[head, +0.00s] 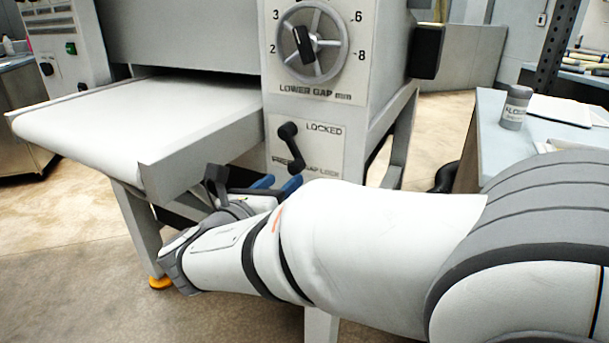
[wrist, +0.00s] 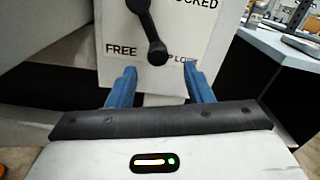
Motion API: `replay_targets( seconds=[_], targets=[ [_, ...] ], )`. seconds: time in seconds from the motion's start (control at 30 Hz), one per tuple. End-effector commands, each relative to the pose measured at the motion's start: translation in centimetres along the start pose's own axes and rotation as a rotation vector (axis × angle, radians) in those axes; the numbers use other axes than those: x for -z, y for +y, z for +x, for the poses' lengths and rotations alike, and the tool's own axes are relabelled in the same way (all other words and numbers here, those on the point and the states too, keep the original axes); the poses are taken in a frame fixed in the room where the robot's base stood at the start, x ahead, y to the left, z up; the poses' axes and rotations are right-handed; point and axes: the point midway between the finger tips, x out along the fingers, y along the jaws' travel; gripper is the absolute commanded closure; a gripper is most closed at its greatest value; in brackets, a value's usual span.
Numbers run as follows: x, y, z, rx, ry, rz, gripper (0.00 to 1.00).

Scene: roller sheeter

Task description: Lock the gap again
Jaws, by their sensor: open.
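The gap lock lever (head: 293,148) is a black handle with rounded ends on the white lock plate of the sheeter. It also shows in the wrist view (wrist: 148,30), slanting from upper left to lower right. The word LOCKED is at its upper right and FREE at its lower left; I cannot tell which end is the pivot. My gripper (head: 277,184) has blue fingers, spread apart and empty, just below the lever. In the wrist view my gripper (wrist: 158,80) points at the plate, with the lever's lower end above and between the fingertips. The plate's lower label is partly hidden.
The lower gap handwheel (head: 312,42) is above the lock plate. The white conveyor table (head: 140,115) extends left, above and beside my wrist. A side bench (head: 490,135) with a small labelled jar (head: 515,107) stands at the right.

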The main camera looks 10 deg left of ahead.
Motion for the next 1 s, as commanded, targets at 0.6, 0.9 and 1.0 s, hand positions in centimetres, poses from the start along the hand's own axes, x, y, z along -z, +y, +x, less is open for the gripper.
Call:
replay_targets(
  seconds=[0.6,0.9,1.0],
  targets=[
    [-0.3,1.0,6.3,-0.026,-0.011,-0.004,0.54],
    [-0.4,1.1,6.4,-0.028,-0.011,-0.004,0.57],
    [-0.4,1.1,6.4,-0.028,-0.011,-0.003,0.65]
  ],
)
